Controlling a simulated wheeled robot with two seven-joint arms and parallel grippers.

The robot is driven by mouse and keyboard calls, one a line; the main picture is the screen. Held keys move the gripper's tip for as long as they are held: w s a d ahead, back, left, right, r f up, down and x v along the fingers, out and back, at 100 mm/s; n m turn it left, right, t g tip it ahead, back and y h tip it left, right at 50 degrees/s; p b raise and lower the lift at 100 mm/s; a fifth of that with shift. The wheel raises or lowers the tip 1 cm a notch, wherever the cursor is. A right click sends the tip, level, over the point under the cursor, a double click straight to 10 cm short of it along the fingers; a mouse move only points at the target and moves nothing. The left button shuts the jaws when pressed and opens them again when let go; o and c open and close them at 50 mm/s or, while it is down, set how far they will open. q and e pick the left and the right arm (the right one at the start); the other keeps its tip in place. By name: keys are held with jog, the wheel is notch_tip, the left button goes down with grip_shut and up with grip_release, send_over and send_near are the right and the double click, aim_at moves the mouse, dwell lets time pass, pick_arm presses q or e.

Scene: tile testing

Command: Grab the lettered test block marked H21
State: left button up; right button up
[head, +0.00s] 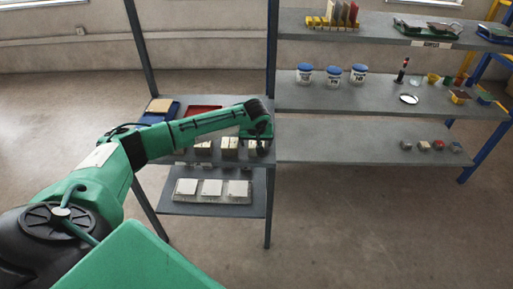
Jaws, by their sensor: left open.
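Several small pale blocks stand in a row on the middle shelf of the left rack: one at left (203,147), one in the middle (229,147) and one at right (251,149). Their markings are too small to read, so I cannot tell which is H21. My left gripper (259,146) is open at the right end of this row, over or beside the right block and partly hiding it. I cannot tell whether it touches the block. My right gripper is out of view.
Below, a grey tray (212,199) holds pale square tiles. A red tray (203,110) and a blue bin (160,116) lie behind my left arm. A rack post (270,205) stands close right of the gripper. Blue-lidded jars (332,76) stand on the right rack; the floor is clear.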

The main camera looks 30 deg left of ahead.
pick_arm(q)
jog(key=x, duration=0.2)
jog(key=shift+w+f, duration=0.15)
jog(key=shift+f, duration=0.1)
jog(key=c, duration=1.3)
jog(key=shift+r, duration=0.1)
